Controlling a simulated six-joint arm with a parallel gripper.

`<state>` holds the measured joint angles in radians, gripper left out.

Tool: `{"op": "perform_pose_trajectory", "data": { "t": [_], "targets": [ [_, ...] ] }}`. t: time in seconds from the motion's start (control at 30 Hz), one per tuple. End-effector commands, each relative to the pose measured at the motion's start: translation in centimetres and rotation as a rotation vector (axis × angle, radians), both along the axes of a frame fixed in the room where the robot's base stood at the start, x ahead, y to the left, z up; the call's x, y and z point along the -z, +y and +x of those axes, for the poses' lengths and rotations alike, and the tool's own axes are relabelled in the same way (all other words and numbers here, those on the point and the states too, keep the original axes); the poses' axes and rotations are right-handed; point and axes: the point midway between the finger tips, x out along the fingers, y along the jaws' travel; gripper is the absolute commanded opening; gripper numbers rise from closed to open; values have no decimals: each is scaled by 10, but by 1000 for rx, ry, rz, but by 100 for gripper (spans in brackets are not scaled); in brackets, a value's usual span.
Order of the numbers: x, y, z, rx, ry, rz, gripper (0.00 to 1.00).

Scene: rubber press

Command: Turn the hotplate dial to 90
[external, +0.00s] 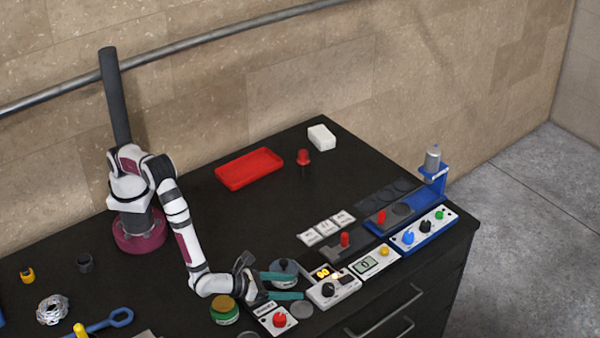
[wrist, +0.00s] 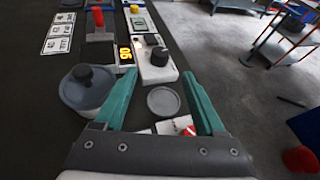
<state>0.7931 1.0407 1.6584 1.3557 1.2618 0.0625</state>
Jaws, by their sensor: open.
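The white hotplate unit (external: 335,293) stands near the table's front edge, with a black dial (external: 328,289) on its top. Its lit yellow display (external: 322,272) appears to read 90. In the wrist view the dial (wrist: 159,56) and display (wrist: 125,54) lie just past my fingertips. My gripper (external: 300,288) has two teal fingers, spread apart and empty, pointing toward the unit. The dial sits ahead of the gap between the fingers (wrist: 160,72), and they appear apart from it. The dial's pointer mark is too small to read.
A grey lidded pot (wrist: 88,86) stands beside my left finger. A flat grey disc (wrist: 163,101) lies between the fingers. A white box with a red button (external: 279,320) is below my gripper. A unit with a green-grey screen (external: 365,264) stands beyond the hotplate.

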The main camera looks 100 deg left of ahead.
Motion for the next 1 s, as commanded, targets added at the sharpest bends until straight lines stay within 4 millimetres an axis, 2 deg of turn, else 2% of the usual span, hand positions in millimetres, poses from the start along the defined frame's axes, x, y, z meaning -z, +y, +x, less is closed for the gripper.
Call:
{"op": "perform_pose_trajectory", "data": {
  "t": [0.1,0.3,0.5,0.77,1.0],
  "targets": [
    [15,16,31,-5,1,-1,72],
    [32,33,70,-3,1,-1,72],
    [39,40,86,0,1,0,72],
    [39,40,87,0,1,0,72],
    [39,40,87,0,1,0,31]
  ]
}}
